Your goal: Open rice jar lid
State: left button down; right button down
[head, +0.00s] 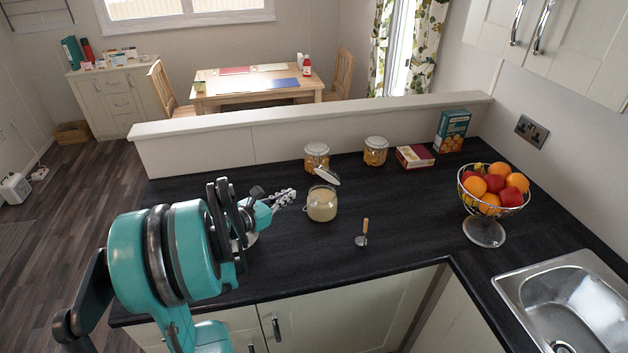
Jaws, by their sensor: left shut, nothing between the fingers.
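The rice jar (322,205) is a glass jar with pale contents, standing on the dark worktop (400,225) in the middle of the head view. Its lid (327,176) is tilted up and stands open above the back of the jar. My left gripper (291,195) comes in from the left and is just left of the jar, apart from the lid. Its fingers are shut and empty. My right gripper is not in view.
Two lidded jars (316,156) (375,151), a red box (415,157) and a teal box (452,131) stand along the back ledge. A scoop (363,233) lies right of the rice jar. A fruit bowl (484,231) and sink (570,300) are at the right.

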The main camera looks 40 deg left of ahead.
pick_arm(q)
jog(key=b, duration=0.2)
send_near(323, 170)
jog(key=w+f, duration=0.3)
jog(key=shift+d+f, duration=0.1)
jog(key=shift+f, duration=0.1)
jog(key=shift+w+r, duration=0.75)
jog(key=shift+w, duration=0.25)
jog(key=shift+w+r, duration=0.35)
jog(key=shift+w, duration=0.15)
